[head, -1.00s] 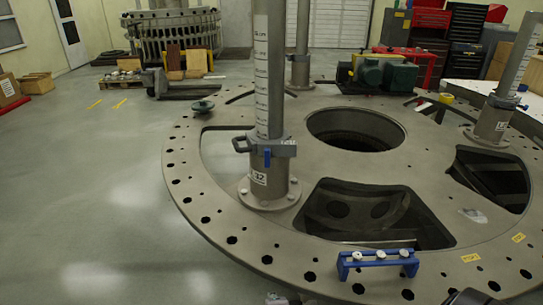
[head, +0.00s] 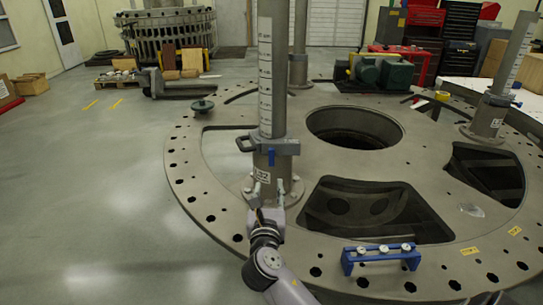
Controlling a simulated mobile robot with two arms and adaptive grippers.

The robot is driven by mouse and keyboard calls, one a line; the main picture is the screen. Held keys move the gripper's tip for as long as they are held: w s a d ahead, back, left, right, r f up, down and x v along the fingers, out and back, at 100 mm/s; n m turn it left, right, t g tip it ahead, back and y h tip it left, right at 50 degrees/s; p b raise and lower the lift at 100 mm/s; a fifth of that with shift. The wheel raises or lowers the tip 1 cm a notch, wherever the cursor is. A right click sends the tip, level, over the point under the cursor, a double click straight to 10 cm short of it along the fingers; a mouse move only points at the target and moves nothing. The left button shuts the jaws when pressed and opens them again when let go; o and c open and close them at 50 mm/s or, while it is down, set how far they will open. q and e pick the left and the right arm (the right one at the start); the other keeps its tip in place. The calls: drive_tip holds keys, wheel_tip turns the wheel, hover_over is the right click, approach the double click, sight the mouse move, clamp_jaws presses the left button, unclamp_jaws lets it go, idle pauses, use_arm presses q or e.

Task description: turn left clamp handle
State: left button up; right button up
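The left clamp (head: 281,146) is a grey collar around the tall graduated post. Its handle (head: 243,143) is a dark loop sticking out to the left. A blue lever (head: 271,157) hangs at the collar's front. My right gripper (head: 268,190) is below the clamp, in front of the post's base. Its two fingers point up and stand apart, with nothing seen held between them. It is apart from the handle. My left gripper is not in view.
The post stands on a large round turret plate (head: 222,220) with bolt holes and wide cut-outs. A blue bracket with white knobs (head: 380,256) sits on the front rim. A second clamped post (head: 491,115) stands at right. Floor at left is clear.

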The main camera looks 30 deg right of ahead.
sight(272, 157)
drive_tip(key=p+x, duration=0.2)
drive_tip(key=x, duration=1.5)
drive_tip(key=shift+w+d+f, duration=0.1)
clamp_jaws()
